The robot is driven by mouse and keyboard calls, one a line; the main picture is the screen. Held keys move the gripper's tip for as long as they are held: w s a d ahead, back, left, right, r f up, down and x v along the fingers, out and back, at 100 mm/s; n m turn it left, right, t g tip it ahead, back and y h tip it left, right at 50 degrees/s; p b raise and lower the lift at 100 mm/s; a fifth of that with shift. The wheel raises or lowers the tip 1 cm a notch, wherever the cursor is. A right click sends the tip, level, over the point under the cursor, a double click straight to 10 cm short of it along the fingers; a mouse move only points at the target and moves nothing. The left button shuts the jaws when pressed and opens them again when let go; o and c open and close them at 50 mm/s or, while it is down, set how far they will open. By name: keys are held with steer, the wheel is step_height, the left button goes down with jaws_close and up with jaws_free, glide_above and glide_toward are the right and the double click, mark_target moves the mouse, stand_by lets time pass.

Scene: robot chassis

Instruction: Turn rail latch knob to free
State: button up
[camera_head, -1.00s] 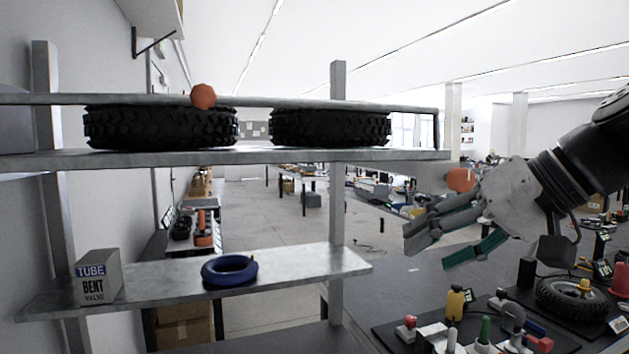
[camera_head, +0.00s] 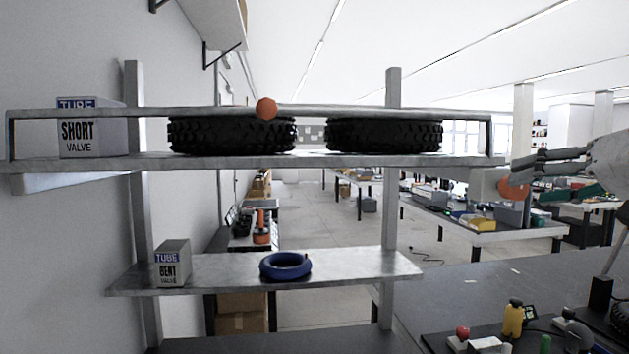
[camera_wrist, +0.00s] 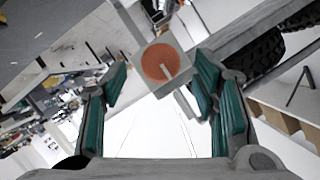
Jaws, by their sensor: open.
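An orange round knob (camera_head: 512,187) is at the right end of the upper shelf. In the wrist view the knob (camera_wrist: 158,66) is a disc with a pale bar across it, on a grey square block. A second orange knob (camera_head: 266,108) is on the front rail (camera_head: 350,113) above the tires. My gripper (camera_head: 527,172) points left at the shelf's right end, close to the first knob. Its green-padded fingers are spread and empty. In the wrist view the knob shows ahead between the fingertips (camera_wrist: 160,88); I see no contact.
Two black tires (camera_head: 232,136) and a SHORT VALVE box (camera_head: 92,132) sit behind the rail. The lower shelf (camera_head: 350,268) holds a BENT VALVE box (camera_head: 172,264) and a blue ring (camera_head: 286,265). A dark bench (camera_head: 480,280) with small parts stands lower right.

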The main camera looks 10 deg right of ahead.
mark_target(522, 187)
steer(key=shift+x, duration=2.05)
steer(key=shift+c, duration=0.3)
steer(key=c, duration=1.1)
